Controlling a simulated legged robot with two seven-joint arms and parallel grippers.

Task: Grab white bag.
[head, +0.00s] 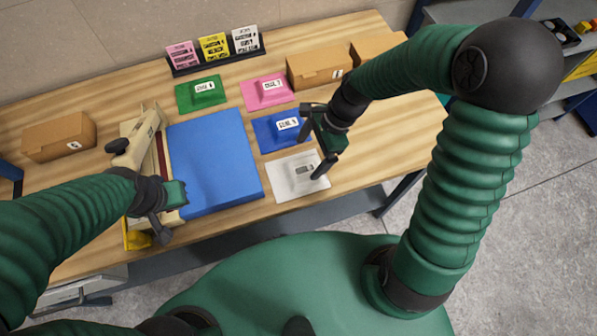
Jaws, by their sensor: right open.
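The white bag (284,184) lies flat on the wooden table near its front edge, with a printed label on it. My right gripper (312,140) is open above the bag. One finger reaches down over the bag's right part and the other points left over the blue bag (266,130). I cannot tell whether the lower finger touches the white bag. My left gripper (160,215) is at the left of the blue pad, by the beige press-like device (140,150); its fingers are hard to make out.
A large blue pad (212,160) lies left of the white bag. Green (200,98) and pink (262,100) bags lie behind. Cardboard boxes stand at the left (60,138) and back (318,68). A card rack (215,62) stands at the back. The table's right part is clear.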

